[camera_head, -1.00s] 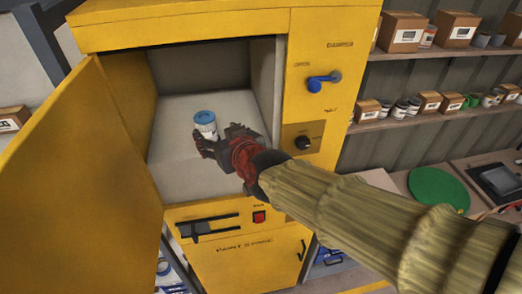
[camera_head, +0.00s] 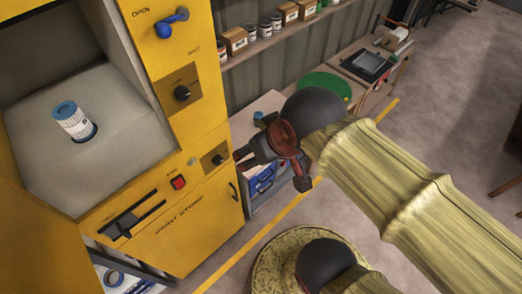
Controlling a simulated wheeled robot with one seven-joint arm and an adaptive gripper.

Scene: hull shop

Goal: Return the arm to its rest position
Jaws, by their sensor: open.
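My gripper (camera_head: 270,170) is outside the yellow cabinet, to the right of its front panel. It is open and empty, with its fingers spread. My arm, in a ribbed tan sleeve, reaches in from the lower right.
The yellow cabinet (camera_head: 190,226) has a blue lever (camera_head: 172,22), a black knob (camera_head: 182,93) and a red button (camera_head: 178,182) on its front. A shelf (camera_head: 245,52) with cans and boxes and a bench with a green disc (camera_head: 326,86) stand behind. Open floor (camera_head: 465,110) lies right.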

